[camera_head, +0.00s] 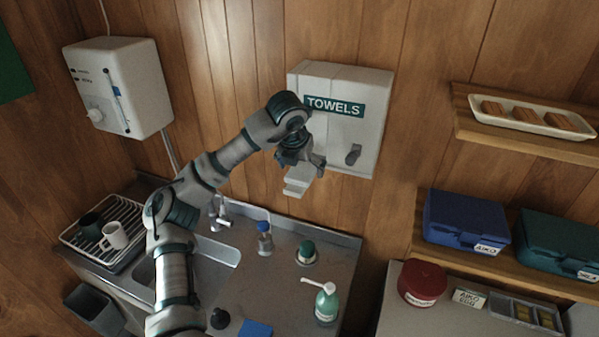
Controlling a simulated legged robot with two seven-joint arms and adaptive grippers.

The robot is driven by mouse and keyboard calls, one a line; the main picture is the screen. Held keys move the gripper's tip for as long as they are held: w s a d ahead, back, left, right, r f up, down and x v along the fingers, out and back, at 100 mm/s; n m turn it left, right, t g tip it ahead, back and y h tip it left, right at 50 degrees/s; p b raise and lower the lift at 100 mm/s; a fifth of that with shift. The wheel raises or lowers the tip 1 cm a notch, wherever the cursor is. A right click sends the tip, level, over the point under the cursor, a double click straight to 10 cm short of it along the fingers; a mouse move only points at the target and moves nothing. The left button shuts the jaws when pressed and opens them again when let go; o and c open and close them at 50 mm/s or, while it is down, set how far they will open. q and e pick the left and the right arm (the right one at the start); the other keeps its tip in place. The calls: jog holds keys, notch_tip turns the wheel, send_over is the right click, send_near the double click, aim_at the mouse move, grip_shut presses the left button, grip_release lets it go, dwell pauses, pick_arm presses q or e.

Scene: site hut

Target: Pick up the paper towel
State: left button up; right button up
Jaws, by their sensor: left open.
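A white towel dispenser (375,95) with a green "TOWELS" label and a dark knob hangs on the wooden wall. A small white piece (298,182), which looks like the paper towel, shows under the dispenser's lower left side. My left gripper (304,164) is open in front of the dispenser's lower left corner, right at the white piece. The gripper covers the upper part of that piece, and I cannot tell whether they touch. My right gripper is not in view.
Below is a metal sink counter with a tap (222,213), a green pump bottle (327,302) and a blue-capped bottle (264,240). A dish rack (72,240) with mugs stands left. Shelves with blue (466,220) and green cases are right. A white heater box (120,85) hangs upper left.

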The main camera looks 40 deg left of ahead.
aim_at(303, 171)
pick_arm(q)
jog(key=shift+d+r, duration=0.25)
jog(key=shift+d, duration=0.6)
jog(key=c, duration=0.8)
jog(key=shift+c, duration=0.9)
jog(key=shift+a+f, duration=0.15)
jog(key=shift+a, duration=0.4)
jog(key=shift+s+a, duration=0.1)
jog(key=shift+a, duration=0.15)
jog(key=shift+c, duration=0.4)
jog(key=shift+r, duration=0.4)
jog(key=shift+w+d+r, duration=0.1)
jog(key=shift+w+r, duration=0.1)
jog(key=shift+r, duration=1)
jog(key=shift+s+d+r+b, duration=0.2)
jog(key=shift+s+d+b, duration=0.15)
jog(key=shift+s, duration=0.3)
jog(key=shift+s+d+r+b, duration=0.15)
jog(key=shift+s+d+b, duration=0.15)
jog(key=shift+s, duration=0.3)
jog(key=s+d+p, duration=0.1)
jog(key=s+d, duration=0.1)
jog(key=s, duration=0.4)
jog(key=s+d+r+p, duration=0.1)
jog(key=s+d, duration=0.1)
jog(key=s, duration=0.5)
jog(key=shift+r, duration=0.3)
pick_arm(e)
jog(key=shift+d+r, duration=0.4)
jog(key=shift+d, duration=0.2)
